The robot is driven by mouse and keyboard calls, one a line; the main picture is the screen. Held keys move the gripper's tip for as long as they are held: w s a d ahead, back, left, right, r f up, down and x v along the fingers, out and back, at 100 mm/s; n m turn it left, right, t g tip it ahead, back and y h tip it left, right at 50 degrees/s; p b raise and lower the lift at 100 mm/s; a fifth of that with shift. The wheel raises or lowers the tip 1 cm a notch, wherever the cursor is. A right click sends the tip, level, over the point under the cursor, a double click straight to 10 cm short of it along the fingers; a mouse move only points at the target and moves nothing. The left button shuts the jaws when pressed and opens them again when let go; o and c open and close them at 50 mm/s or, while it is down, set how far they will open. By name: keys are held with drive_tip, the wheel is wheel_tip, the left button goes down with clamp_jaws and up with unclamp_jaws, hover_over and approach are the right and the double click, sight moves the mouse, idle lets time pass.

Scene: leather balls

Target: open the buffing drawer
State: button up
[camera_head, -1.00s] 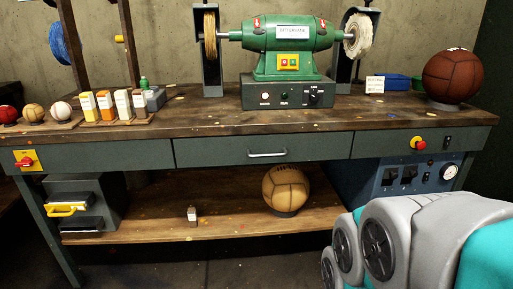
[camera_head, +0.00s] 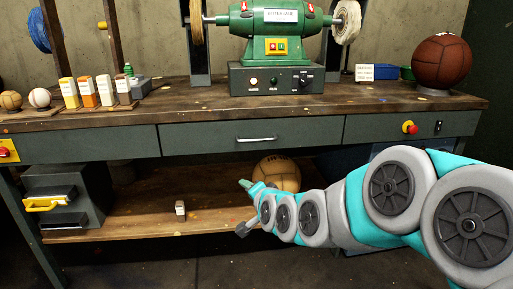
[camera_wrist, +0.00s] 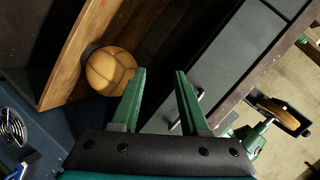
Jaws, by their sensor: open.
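The drawer (camera_head: 215,139) is a dark grey-green front in the middle of the workbench, under the top, with a pale bar handle (camera_head: 256,140). It looks shut. My gripper (camera_head: 243,207) is below and in front of the drawer, near the lower shelf. In the wrist view my gripper (camera_wrist: 160,73) has two green fingers spread apart with nothing between them. The drawer front (camera_wrist: 228,62) shows there tilted, to the right of the fingers. Its handle (camera_wrist: 200,95) is partly hidden behind the right finger.
A tan leather ball (camera_head: 278,172) rests on the lower shelf (camera_head: 130,215), partly behind my arm, and it also shows in the wrist view (camera_wrist: 108,70). A green buffing machine (camera_head: 275,40) stands on the workbench top (camera_head: 190,108). A yellow-handled grey box (camera_head: 68,195) is at left.

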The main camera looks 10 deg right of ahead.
sight(257, 140)
drive_tip(key=shift+w+d+r+m+t+h+b, duration=0.55)
drive_tip(key=shift+w+r+m+t, duration=0.7)
drive_tip(key=shift+w, duration=1.3)
drive_tip(key=shift+w+d+r+m+t+h+b, duration=0.35)
drive_tip(key=shift+w+d+r+m+t, duration=0.35)
drive_tip(key=shift+w+r+m+t, duration=1.25)
drive_tip(key=shift+w+d+r+m+t+h+b, duration=0.45)
drive_tip(key=shift+w+m, duration=0.45)
drive_tip(key=shift+w, duration=2.2)
drive_tip(key=shift+d+r, duration=0.1)
drive_tip(key=shift+d, duration=0.05)
clamp_jaws()
